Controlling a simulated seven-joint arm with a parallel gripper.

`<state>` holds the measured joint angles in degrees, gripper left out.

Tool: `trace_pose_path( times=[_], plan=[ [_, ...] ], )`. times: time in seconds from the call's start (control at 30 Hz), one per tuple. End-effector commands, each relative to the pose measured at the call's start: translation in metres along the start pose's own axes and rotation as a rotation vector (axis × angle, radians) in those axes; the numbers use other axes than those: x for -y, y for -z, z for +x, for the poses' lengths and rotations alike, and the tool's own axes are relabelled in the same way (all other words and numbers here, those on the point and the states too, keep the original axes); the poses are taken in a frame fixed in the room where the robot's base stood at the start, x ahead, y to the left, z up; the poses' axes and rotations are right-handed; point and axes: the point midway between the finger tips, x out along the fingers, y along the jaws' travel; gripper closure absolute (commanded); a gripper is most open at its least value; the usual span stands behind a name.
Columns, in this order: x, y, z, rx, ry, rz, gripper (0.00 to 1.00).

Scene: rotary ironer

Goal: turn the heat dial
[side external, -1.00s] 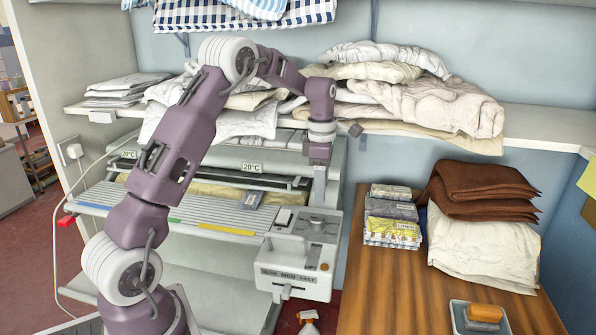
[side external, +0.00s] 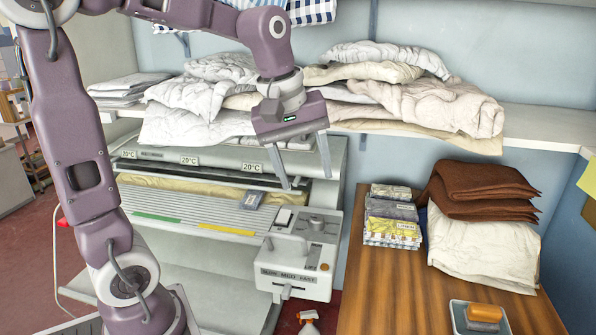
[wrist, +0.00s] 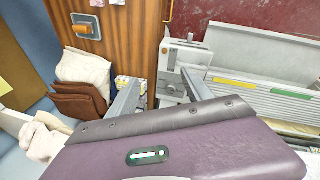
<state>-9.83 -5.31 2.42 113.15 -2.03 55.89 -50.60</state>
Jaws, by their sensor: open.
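The ironer's control box (side external: 300,262) is at the right end of the machine, with a SLOW MED FAST scale on its front face. A round grey dial (side external: 317,223) sits on its top; I take this as the heat dial. My gripper (side external: 306,181) points down above and behind the box, fingers spread and empty. Its fingertips are apart from the dial in the side view. In the wrist view the control box (wrist: 185,58) shows near and between my fingers (wrist: 161,76); the dial is hard to make out there.
An orange knob (side external: 325,267) is on the box's front. A shelf of folded linen (side external: 440,105) is behind my gripper. A wooden table (side external: 385,290) stands to the right.

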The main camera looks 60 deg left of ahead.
Motion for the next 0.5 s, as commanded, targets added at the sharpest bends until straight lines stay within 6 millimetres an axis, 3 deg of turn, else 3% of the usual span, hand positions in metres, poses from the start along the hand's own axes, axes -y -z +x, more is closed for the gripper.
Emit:
trace_pose_path(
  times=[0.2, 0.5],
  plan=[
    [0.010, -0.016, -0.009, -0.010, -0.020, 0.120, 0.41],
    [0.010, -0.015, -0.009, -0.010, -0.019, 0.129, 0.41]
  ],
)
